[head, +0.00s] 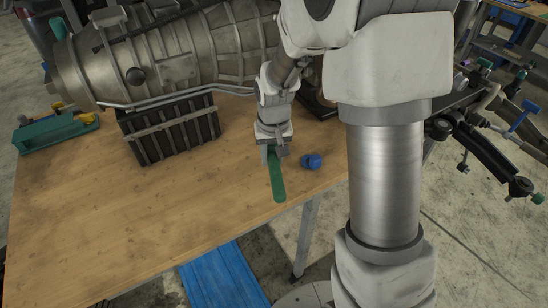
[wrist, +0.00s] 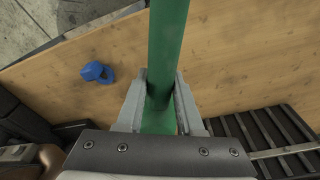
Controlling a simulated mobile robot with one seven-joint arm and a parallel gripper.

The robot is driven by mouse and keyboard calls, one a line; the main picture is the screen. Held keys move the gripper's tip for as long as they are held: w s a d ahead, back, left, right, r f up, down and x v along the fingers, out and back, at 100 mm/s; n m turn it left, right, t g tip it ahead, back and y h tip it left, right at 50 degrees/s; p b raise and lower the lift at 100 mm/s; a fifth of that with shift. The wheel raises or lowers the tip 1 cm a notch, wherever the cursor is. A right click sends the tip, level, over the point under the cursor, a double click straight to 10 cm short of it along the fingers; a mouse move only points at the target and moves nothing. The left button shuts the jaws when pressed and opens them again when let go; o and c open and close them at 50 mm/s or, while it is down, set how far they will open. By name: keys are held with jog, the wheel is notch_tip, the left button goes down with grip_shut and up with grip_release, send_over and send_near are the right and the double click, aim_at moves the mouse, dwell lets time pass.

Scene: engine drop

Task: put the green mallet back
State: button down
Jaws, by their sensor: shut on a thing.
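The green mallet (head: 278,186) is at my gripper (head: 272,150) over the right part of the wooden table in the head view. Its green handle points toward the table's front edge. In the wrist view, the green mallet (wrist: 168,50) runs between the two fingers of my gripper (wrist: 160,95), which are shut on it. The mallet's head is not clearly visible in either view. I cannot tell whether the mallet touches the tabletop.
A blue object (head: 311,161) lies just right of the mallet on the table (head: 120,210). A large metal gearbox (head: 170,55) rests on a black ribbed block (head: 170,130). A green holder (head: 55,130) with yellow parts stands far left. The table's front left is clear.

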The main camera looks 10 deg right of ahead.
jog(key=shift+f+b, duration=2.8)
jog(key=shift+f, duration=1.4)
jog(key=shift+f+b, duration=0.6)
jog(key=shift+f, duration=0.1)
jog(key=shift+c, duration=2.3)
grip_release()
notch_tip(320, 180, up, 17)
jog(key=p, duration=0.1)
send_over(274, 161)
jog(key=shift+r, duration=0.15)
jog(key=shift+s, duration=0.1)
jog(key=s+d+r+t, duration=0.1)
jog(key=s+r+t, duration=0.1)
jog(key=s, duration=0.7)
jog(key=s+d+r+n+t, duration=0.1)
jog(key=s+r, duration=0.3)
jog(key=s, duration=0.5)
jog(key=shift+d+r+t, duration=0.35)
jog(key=shift+t, duration=0.15)
